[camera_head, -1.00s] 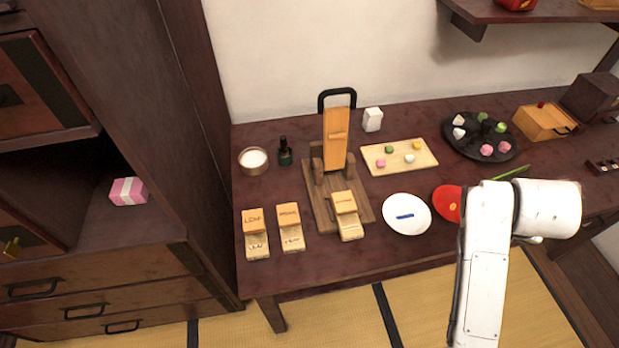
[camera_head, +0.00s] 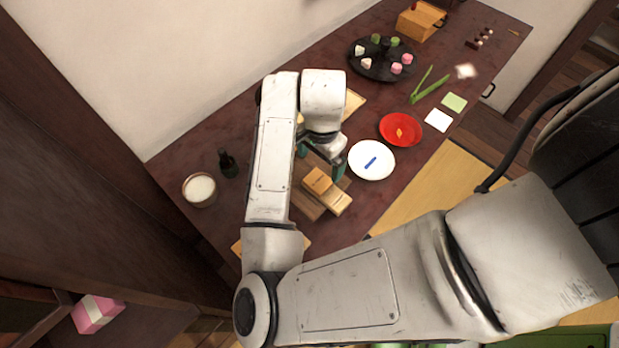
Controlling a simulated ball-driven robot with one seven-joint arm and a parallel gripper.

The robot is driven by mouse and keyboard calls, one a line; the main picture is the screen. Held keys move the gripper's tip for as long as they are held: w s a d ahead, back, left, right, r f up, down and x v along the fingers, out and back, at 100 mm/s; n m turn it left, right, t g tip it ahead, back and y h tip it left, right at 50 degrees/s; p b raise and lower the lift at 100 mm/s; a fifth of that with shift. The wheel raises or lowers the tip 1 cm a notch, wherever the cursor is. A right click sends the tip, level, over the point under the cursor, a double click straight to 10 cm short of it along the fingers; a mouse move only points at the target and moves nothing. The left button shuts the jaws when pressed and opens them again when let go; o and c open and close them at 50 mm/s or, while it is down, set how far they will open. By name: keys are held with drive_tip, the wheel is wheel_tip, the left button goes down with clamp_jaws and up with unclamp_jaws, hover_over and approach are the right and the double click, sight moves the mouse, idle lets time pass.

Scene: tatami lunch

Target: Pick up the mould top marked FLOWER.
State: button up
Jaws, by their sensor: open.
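A wooden mould with a tan top (camera_head: 317,181) and a paler lower part (camera_head: 334,201) sits on the brown wooden press base (camera_head: 305,206). I cannot read any marking on this top, so I cannot tell whether it is the FLOWER one. My gripper (camera_head: 321,164) is open above the press base, just behind the mould top, with its greenish fingers apart. No held thing shows between them. My arm covers most of the other moulds; only a tan edge (camera_head: 237,246) shows beside it. The upright part of the press is hidden behind my arm.
A white plate (camera_head: 371,160) with a blue strip lies close right of my gripper. A red plate (camera_head: 400,129), green tongs (camera_head: 428,88) and a black sweets tray (camera_head: 366,68) stand farther back. A dark bottle (camera_head: 228,163) and a white-filled bowl (camera_head: 200,190) stand at the left.

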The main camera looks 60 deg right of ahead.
sight(318, 180)
wheel_tip(318, 180, down, 8)
drive_tip(key=shift+w+a+f+p, duration=0.1)
drive_tip(key=shift+f+p, duration=0.15)
drive_tip(key=shift+p, duration=0.25)
drive_tip(key=c, duration=1.1)
drive_tip(key=shift+r, duration=0.1)
